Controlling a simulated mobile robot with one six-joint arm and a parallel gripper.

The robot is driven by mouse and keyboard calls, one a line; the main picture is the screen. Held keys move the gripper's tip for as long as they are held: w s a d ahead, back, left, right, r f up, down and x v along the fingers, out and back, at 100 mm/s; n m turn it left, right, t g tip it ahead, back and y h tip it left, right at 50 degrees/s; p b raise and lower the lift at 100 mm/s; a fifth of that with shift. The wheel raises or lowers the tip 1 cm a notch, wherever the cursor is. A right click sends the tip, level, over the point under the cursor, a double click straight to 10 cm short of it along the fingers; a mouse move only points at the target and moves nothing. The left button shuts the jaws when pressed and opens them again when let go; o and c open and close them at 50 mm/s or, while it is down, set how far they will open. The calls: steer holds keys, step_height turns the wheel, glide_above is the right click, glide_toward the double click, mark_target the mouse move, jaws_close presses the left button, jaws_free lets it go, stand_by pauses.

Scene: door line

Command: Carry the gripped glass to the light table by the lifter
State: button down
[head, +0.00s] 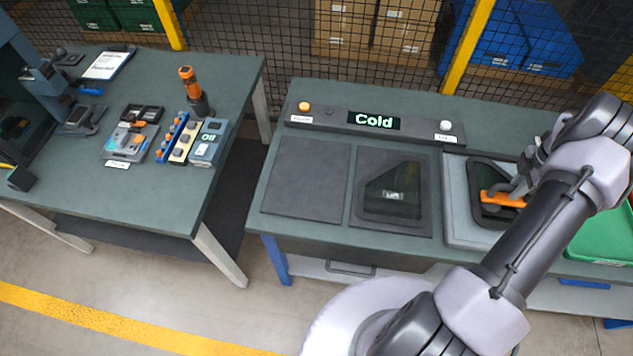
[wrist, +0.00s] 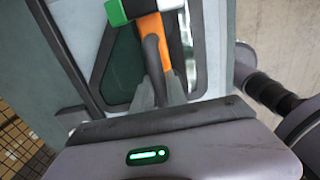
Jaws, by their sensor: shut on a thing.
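My gripper (head: 520,190) is shut on the orange handle of the lifter (head: 498,199) at the right part of the bench. In the wrist view the lifter's orange handle (wrist: 152,52) stands between my fingers (wrist: 158,92). A dark-edged glass pane (head: 484,213) lies under the lifter, over a pale grey framed panel (head: 456,225); it also shows in the wrist view (wrist: 124,62). I cannot tell whether the pane touches the panel, or whether this panel is the light table. My arm hides the right side of the pane and panel.
A second dark glass pane (head: 388,203) lies on a dark pad left of the panel. An empty dark pad (head: 306,180) lies farther left. A console reading "Cold" (head: 374,121) runs behind them. A green bin (head: 603,238) stands right. A tool table (head: 165,205) stands left, across a gap.

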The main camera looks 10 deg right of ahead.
steer(key=shift+f, duration=0.3)
stand_by(0.5)
steer(key=c, duration=1.3)
jaws_free()
steer(key=shift+o, duration=0.2)
